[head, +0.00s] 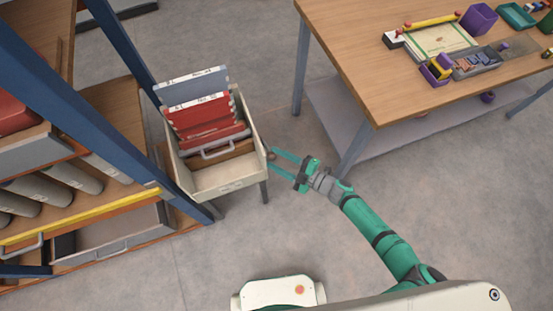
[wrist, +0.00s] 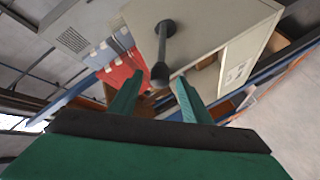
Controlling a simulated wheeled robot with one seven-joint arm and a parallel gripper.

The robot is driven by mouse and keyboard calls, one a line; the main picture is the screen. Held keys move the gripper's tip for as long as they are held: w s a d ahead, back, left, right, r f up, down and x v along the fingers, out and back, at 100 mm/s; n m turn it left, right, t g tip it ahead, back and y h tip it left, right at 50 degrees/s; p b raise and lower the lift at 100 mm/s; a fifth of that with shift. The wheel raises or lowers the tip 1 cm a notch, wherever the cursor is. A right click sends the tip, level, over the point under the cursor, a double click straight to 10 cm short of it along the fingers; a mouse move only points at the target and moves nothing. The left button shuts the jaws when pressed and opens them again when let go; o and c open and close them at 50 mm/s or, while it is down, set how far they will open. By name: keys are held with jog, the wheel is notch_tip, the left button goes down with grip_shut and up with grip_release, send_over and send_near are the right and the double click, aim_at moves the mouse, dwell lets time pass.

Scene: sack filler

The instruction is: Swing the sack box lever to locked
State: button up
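The sack box (head: 223,178) is a cream, open-topped box on legs, holding red and grey-blue folders. Its lever shows in the wrist view as a dark rod with a thicker end (wrist: 160,73), standing out from a round pivot on the box's side wall (wrist: 195,30). In the head view only a small dark bit of the lever (head: 271,155) shows at the box's right side. My gripper (head: 271,164) is open beside that wall. In the wrist view the lever's end appears between the two teal fingers (wrist: 157,88), with gaps on both sides. No lock marking is readable.
A blue-framed shelf (head: 120,45) with rolls and a drawer stands close on the box's left. A wooden table (head: 345,55) with trays and small items stands at the upper right. The grey floor (head: 280,225) in front of the box is clear.

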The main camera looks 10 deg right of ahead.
jog(key=v, duration=1.1)
